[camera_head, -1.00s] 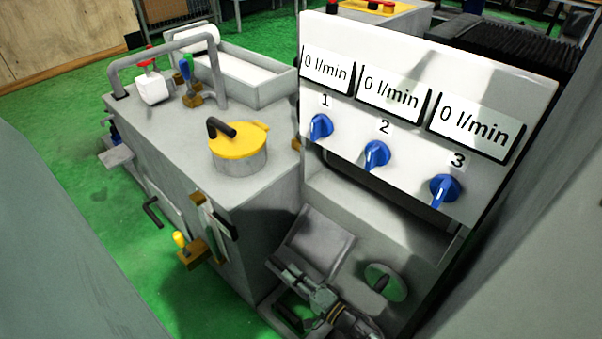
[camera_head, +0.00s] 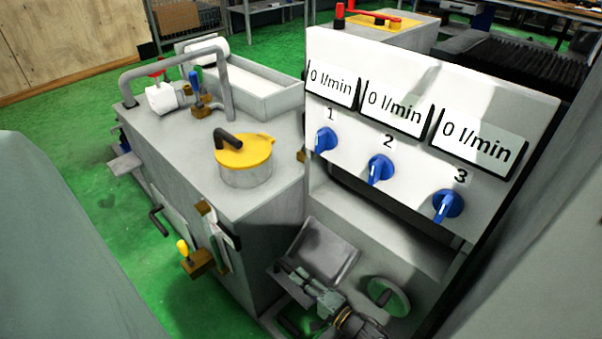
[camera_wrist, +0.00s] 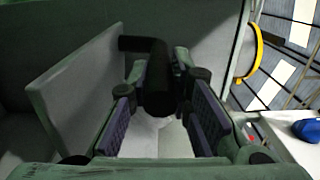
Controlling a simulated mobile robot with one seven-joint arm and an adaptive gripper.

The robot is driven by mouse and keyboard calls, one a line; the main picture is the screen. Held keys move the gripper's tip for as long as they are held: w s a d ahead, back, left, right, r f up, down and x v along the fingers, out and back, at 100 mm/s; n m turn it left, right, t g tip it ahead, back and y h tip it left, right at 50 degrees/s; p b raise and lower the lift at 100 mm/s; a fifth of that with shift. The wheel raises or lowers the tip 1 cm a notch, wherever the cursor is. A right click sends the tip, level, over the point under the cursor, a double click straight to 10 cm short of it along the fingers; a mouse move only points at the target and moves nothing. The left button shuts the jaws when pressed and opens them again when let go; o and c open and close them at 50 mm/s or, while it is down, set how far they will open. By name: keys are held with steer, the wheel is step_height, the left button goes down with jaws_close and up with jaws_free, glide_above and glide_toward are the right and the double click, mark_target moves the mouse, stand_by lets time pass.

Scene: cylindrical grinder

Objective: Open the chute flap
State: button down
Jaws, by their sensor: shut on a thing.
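A grey tilted plate (camera_head: 322,250), which looks like the chute flap, stands low in front of the panel in the head view. My gripper (camera_head: 284,272) is at its lower left edge. In the wrist view, my gripper (camera_wrist: 165,112) has its two padded fingers on either side of a black bent handle (camera_wrist: 158,70) and is shut on it. A flat grey plate (camera_wrist: 80,82) slants beside the handle on the left. The handle's contact with the fingers is partly dark, and in the head view my gripper hides it.
A panel with three blue knobs (camera_head: 381,169) rises behind my arm. A grey cabinet (camera_head: 265,205) with a yellow-lidded pot (camera_head: 245,155) stands to the left. A round grey-green disc (camera_head: 388,296) is close to my arm on the right.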

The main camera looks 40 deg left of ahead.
steer(key=shift+s+r, duration=0.1)
steer(key=shift+r, duration=0.1)
steer(key=c, duration=1.4)
jaws_free()
steer(key=shift+f, duration=0.1)
steer(key=shift+c, duration=0.2)
steer(key=d, duration=1.2)
steer(key=shift+s, duration=0.2)
